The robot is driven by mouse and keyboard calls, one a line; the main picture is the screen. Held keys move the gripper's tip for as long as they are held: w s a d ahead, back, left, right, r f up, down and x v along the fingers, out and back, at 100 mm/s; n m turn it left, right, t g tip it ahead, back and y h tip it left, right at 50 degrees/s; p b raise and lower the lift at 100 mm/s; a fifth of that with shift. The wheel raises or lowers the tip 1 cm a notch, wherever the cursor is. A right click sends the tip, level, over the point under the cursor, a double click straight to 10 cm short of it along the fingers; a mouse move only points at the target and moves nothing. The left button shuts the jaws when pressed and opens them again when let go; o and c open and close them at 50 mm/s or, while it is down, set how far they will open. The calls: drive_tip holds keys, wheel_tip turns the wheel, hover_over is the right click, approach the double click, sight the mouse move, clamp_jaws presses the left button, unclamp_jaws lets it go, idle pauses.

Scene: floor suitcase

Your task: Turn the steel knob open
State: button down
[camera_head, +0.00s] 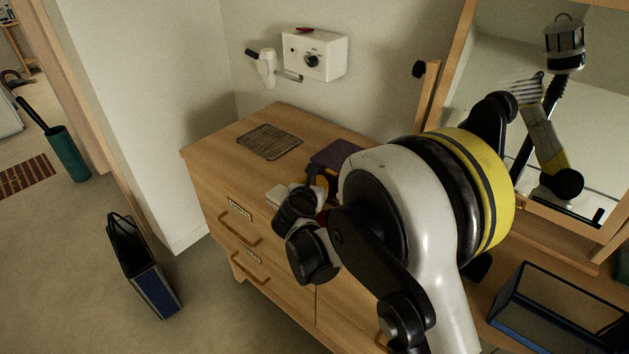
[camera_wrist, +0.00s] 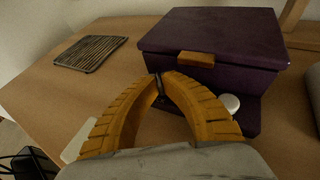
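In the head view my arm partly hides the gripper. The wall box is outside the wrist view.
A white wall fitting with a lever (camera_head: 266,66) is left of the wall box. The dresser (camera_head: 225,150) bears a dark slatted mat (camera_head: 269,141). A small white round piece (camera_wrist: 229,103) is near the purple box. A framed mirror (camera_head: 468,75) stands right. A bag (camera_head: 143,265) stands on the floor.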

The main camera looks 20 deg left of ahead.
drive_tip(key=shift+d+f+n+g+y+b, duration=0.1)
drive_tip(key=shift+d+n+g+y+b, duration=0.15)
drive_tip(key=shift+n+y, duration=0.7)
drive_tip(key=shift+a+n+y, duration=0.1)
drive_tip(key=shift+n+y, duration=0.45)
drive_tip(key=shift+y, duration=0.2)
drive_tip(key=c, duration=1.6)
unclamp_jaws()
drive_tip(key=v, duration=1.2)
drive_tip(key=shift+w+r, duration=0.15)
drive_tip(key=shift+r, duration=0.05)
